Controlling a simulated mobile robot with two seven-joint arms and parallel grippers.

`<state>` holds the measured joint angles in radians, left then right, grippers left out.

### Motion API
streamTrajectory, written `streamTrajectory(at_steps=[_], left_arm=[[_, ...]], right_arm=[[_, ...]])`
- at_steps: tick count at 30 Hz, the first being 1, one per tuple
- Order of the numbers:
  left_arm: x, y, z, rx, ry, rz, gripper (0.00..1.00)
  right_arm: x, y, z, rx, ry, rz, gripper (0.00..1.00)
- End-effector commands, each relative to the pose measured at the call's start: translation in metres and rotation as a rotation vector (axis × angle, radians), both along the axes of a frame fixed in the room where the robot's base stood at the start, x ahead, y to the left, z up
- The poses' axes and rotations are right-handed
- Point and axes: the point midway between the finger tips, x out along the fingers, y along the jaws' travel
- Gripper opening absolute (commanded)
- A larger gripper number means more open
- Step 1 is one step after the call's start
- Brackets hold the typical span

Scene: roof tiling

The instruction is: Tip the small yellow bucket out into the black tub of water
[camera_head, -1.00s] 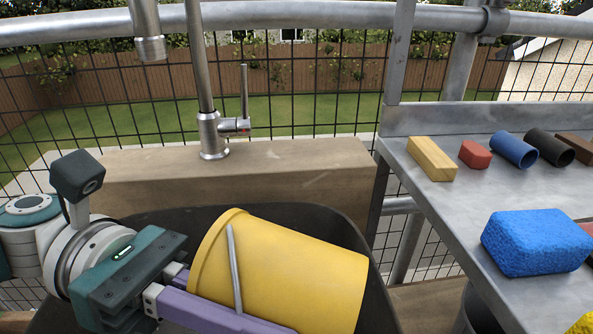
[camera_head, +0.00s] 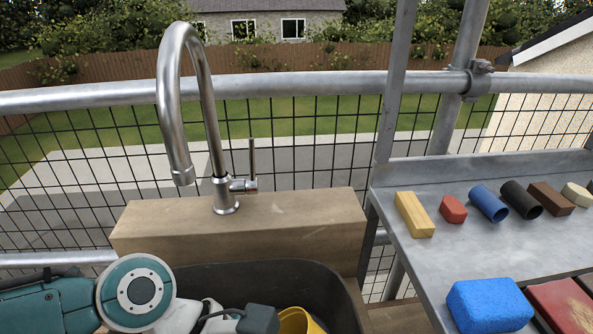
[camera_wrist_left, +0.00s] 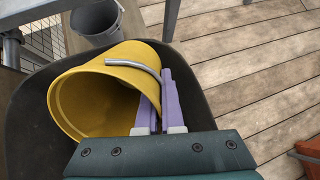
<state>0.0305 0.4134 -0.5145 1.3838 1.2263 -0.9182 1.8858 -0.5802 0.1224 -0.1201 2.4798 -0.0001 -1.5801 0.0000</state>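The yellow bucket (camera_wrist_left: 105,95) lies tipped on its side within the black tub (camera_wrist_left: 200,105), its mouth facing left in the left wrist view. Only a bit of the bucket (camera_head: 298,321) shows at the bottom edge of the head view. The tub's dark inner wall (camera_head: 310,285) shows below the wooden beam. My left gripper (camera_wrist_left: 160,88) has its purple fingers close together at the bucket's side by the grey handle, and appears to grip it. The bucket's inside is shadowed, and I cannot make out water. My right gripper is not in view.
A tap (camera_head: 205,120) stands on a wooden beam (camera_head: 270,222) behind the tub. At right a metal bench (camera_head: 410,265) carries a blue sponge (camera_head: 488,305) and several small blocks and tubes.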

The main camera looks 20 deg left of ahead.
Motion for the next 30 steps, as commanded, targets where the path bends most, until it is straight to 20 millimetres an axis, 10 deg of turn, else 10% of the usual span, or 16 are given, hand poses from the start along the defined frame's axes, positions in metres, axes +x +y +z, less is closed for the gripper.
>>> streamTrajectory(at_steps=[30], left_arm=[[0.004, -0.035, 0.043, 0.557, 0.062, -0.001, 0.00]], right_arm=[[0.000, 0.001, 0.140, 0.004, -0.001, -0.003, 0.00]])
